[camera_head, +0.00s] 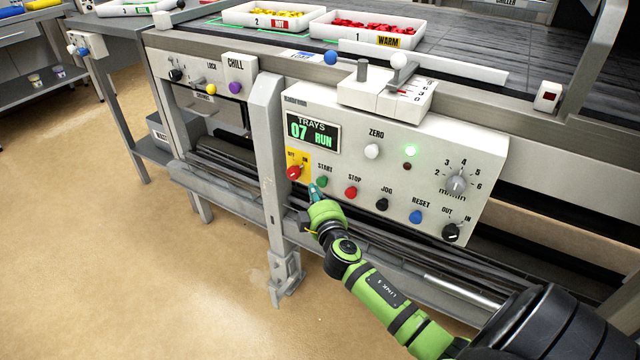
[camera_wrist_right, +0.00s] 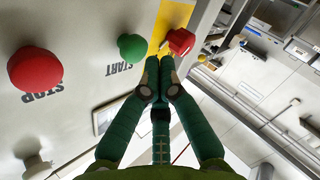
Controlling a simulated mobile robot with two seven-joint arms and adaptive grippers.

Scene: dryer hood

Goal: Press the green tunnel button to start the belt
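The green START button (camera_head: 322,182) sits on the white control panel (camera_head: 470,150), between a red rotary switch and the red STOP button. In the right wrist view the green button (camera_wrist_right: 131,48) stands out from the panel, left of my fingertips. My right gripper (camera_head: 315,191) is just below and left of the button in the head view. In the wrist view the fingers of my right gripper (camera_wrist_right: 160,66) are together at the tips, with nothing between them. I cannot tell whether they touch the button. My left gripper is not in view.
The red STOP button (camera_head: 351,193) is close on the right. The red switch (camera_head: 294,173) on its yellow plate is close on the left. Trays (camera_head: 368,40) of pieces stand above.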

